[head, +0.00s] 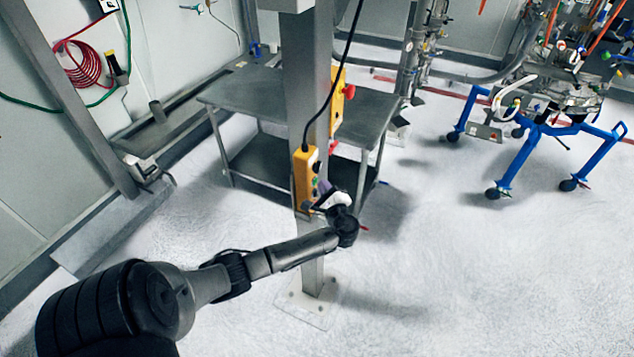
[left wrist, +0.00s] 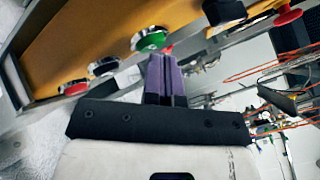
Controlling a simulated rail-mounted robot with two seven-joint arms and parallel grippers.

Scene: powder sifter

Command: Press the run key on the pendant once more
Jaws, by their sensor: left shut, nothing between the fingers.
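The yellow pendant (head: 304,170) hangs on the steel post, with a black cable running up from its top. In the left wrist view its yellow face (left wrist: 110,25) fills the upper left. My left gripper (head: 324,187) is in front of the pendant's lower part. Its purple fingers (left wrist: 164,62) are shut and empty, with tips close to the green button. I cannot tell whether they touch it. My right gripper is not in view.
The steel post (head: 306,95) stands on a floor plate (head: 308,303). A grey table (head: 250,98) is behind it, and a second yellow box (head: 337,108) with a red knob is on the post's far side. A blue wheeled frame (head: 515,155) stands right. The floor between is clear.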

